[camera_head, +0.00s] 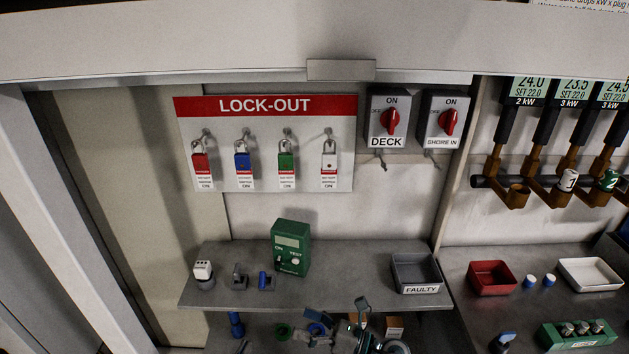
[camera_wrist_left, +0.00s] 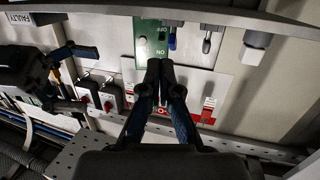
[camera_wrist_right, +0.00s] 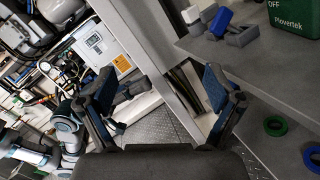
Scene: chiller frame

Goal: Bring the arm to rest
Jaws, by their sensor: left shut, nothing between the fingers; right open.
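My left gripper (camera_wrist_left: 159,68) shows in the left wrist view with its two dark fingers together and nothing between them. The lock-out board and the green meter (camera_wrist_left: 151,40) appear behind its fingertips, upside down. My right gripper (camera_wrist_right: 160,75) shows in the right wrist view with its fingers wide apart and nothing between them. The edge of a grey shelf (camera_wrist_right: 230,60) lies beyond its right finger. In the head view, the bottom edge is crowded with dark and blue parts, and I cannot clearly tell the fingers of either gripper there.
The lock-out board (camera_head: 265,150) holds several padlocks beside two red rotary switches (camera_head: 392,121). The shelf carries a green meter (camera_head: 290,247), small parts and a grey FAULTY bin (camera_head: 415,272). A green ring (camera_head: 283,331) lies below. Red (camera_head: 491,278) and white trays (camera_head: 590,274) stand right.

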